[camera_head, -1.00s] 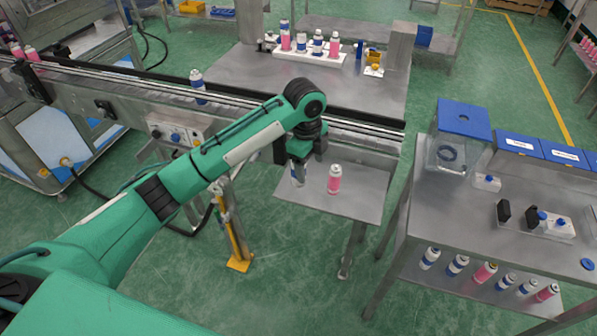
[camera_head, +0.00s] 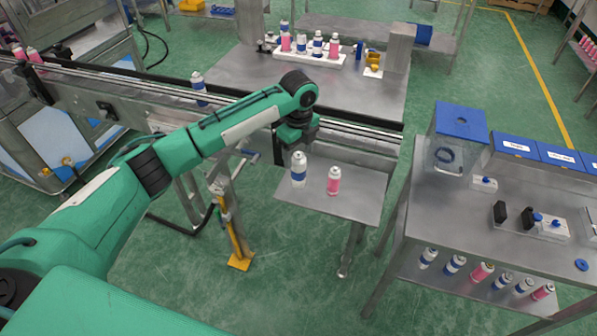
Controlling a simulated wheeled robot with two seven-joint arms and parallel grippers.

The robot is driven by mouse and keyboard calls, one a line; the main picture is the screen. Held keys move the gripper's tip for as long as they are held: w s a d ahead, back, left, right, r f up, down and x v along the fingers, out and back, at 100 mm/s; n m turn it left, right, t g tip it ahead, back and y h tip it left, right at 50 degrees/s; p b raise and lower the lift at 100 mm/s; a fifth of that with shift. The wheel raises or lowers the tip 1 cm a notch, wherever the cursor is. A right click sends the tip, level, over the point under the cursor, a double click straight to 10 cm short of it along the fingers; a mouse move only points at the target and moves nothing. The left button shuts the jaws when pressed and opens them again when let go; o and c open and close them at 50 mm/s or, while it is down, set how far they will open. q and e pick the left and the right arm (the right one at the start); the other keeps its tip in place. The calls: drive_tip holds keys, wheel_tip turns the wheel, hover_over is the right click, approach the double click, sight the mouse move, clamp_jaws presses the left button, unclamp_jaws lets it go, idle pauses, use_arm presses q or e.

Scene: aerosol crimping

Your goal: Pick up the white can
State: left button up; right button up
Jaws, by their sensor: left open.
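My left gripper (camera_head: 281,151) is a dark shape under the wrist, above and slightly left of the white can. The arm's wrist hides part of the fingers. My right gripper does not show.
The side table (camera_head: 345,205) has clear room at its front and right. The conveyor (camera_head: 365,138) runs behind it, with another white-and-blue can (camera_head: 198,85) on it. A grey workbench (camera_head: 440,215) with boxes and a lower shelf of cans stands at right.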

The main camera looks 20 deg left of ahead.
sight(298, 163)
use_arm(q)
wheel_tip(298, 163, down, 5)
drive_tip(key=shift+a+r+p, duration=0.1)
drive_tip(key=shift+r+p, duration=0.05)
drive_tip(key=shift+p, duration=1.1)
drive_tip(key=shift+f, duration=0.35)
drive_tip(key=c, duration=1.1)
drive_tip(key=shift+o, duration=0.2)
drive_tip(key=shift+r, duration=0.1)
